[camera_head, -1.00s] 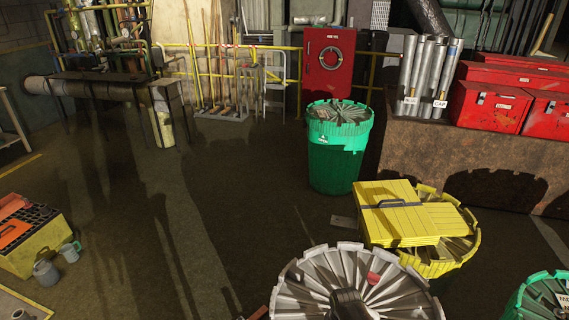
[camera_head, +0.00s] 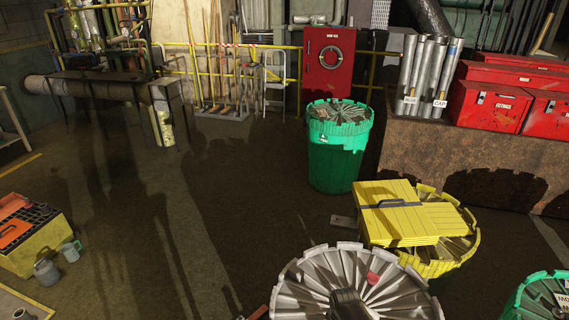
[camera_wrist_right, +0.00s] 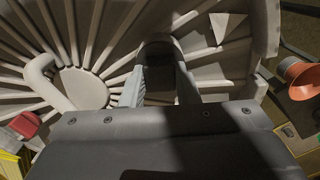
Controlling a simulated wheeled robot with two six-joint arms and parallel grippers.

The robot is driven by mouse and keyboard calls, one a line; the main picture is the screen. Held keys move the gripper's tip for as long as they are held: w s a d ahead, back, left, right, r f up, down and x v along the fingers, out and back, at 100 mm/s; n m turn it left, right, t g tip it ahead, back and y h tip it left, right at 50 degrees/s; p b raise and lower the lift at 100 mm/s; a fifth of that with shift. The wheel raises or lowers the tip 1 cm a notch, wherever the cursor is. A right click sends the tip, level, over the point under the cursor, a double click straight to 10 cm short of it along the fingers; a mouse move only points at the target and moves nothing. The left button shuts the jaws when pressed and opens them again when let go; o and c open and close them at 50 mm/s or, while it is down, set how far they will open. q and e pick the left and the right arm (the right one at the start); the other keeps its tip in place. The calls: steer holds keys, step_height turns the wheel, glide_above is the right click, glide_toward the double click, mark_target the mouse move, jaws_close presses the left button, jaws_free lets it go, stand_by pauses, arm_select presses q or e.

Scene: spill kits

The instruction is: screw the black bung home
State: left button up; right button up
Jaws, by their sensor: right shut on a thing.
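The pale grey drum lid (camera_head: 315,272) with raised radial ribs is at the bottom of the head view. It fills most of the right wrist view (camera_wrist_right: 100,25). My right gripper (camera_wrist_right: 159,82) is over the lid, with a light finger on each side of a dark piece. That piece looks like the black bung (camera_wrist_right: 160,48), and the gripper is shut on it. Its thread and seat are hidden, so I cannot tell how deep it sits. A red bung (camera_head: 373,278) is on the lid, and also at left in the wrist view (camera_wrist_right: 24,124). My left gripper is not in view.
A yellow drum (camera_head: 462,250) with a yellow case (camera_head: 392,220) on it stands just behind right. A green drum (camera_head: 338,165) stands farther back, and another green one (camera_head: 535,300) at bottom right. An orange cone-shaped thing (camera_wrist_right: 302,78) is at right.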

stand_by(0.3)
steer(key=shift+m, duration=0.8)
steer(key=shift+m, duration=0.7)
steer(key=shift+p, duration=0.3)
steer(key=shift+m, duration=0.7)
steer(key=shift+m, duration=0.8)
